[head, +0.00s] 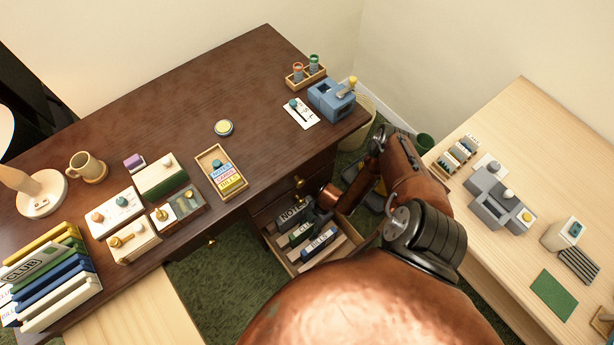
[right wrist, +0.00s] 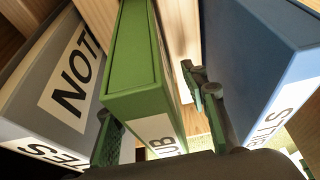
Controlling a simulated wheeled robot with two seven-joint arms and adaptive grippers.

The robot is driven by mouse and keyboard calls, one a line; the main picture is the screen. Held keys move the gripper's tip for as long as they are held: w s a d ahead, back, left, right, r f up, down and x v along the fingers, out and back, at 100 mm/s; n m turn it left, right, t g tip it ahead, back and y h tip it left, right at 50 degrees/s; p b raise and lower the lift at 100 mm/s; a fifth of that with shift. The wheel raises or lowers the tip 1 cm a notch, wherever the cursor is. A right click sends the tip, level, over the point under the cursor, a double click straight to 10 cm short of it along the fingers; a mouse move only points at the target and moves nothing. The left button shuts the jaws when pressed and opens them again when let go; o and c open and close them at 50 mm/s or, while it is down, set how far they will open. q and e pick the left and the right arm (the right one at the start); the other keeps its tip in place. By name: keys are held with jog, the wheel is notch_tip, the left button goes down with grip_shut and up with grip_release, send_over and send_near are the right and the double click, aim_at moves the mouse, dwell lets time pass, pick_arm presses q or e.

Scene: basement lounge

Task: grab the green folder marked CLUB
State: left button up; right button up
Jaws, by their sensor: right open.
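A green folder (head: 300,234) stands in the open drawer (head: 279,246) between a grey folder marked NOTES (head: 291,213) and a blue folder (head: 320,243). In the right wrist view the green folder (right wrist: 136,62) fills the middle, its label showing "UB"; the rest is hidden. The grey folder (right wrist: 45,85) is on its left, the blue one (right wrist: 255,60) on its right. My right gripper (right wrist: 150,95) is open, one finger on each side of the green folder; contact is not clear. In the head view my right gripper (head: 316,220) is over the drawer. My left gripper is not in view.
A row of coloured folders (head: 50,285) with a CLUB label stands on the dark desk (head: 200,95) at left. A light wooden desk (head: 480,225) with small items is at right. The drawer walls and neighbouring folders leave little room around the gripper.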

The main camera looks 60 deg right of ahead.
jog(key=shift+f, duration=0.25)
jog(key=shift+c, duration=0.2)
grip_shut()
dwell(0.6)
